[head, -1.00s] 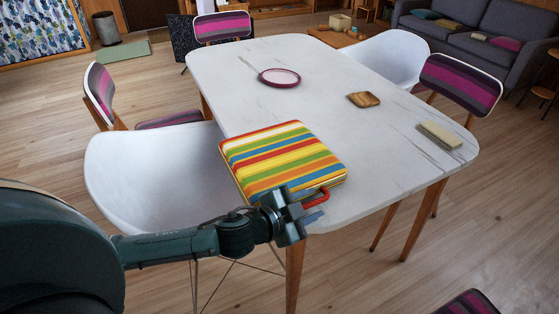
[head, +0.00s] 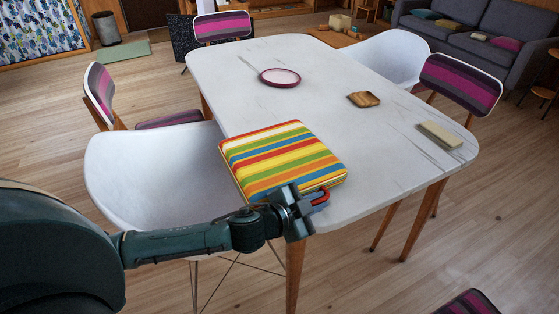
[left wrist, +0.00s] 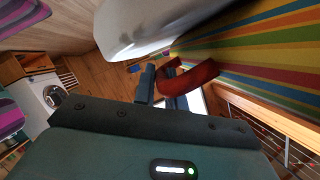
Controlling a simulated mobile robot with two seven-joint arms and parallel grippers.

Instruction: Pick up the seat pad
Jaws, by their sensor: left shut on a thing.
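The seat pad (head: 285,158) is a square cushion with rainbow stripes. It lies flat on the near end of the white table, with a red strap loop (head: 321,194) at its near right corner. My left gripper (head: 312,204) is at that corner and shut on the strap. In the left wrist view, the striped seat pad (left wrist: 265,55) fills the upper right, and the red strap (left wrist: 192,78) runs between the fingers of my left gripper (left wrist: 163,88). Part of the strap is hidden by the gripper. My right gripper is not in view.
The white table (head: 375,165) also bears a pink-rimmed plate (head: 280,77), a small wooden tray (head: 363,99) and a pale block (head: 440,135). A white chair (head: 150,175) stands close at the left, beside my arm. Other chairs surround the table.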

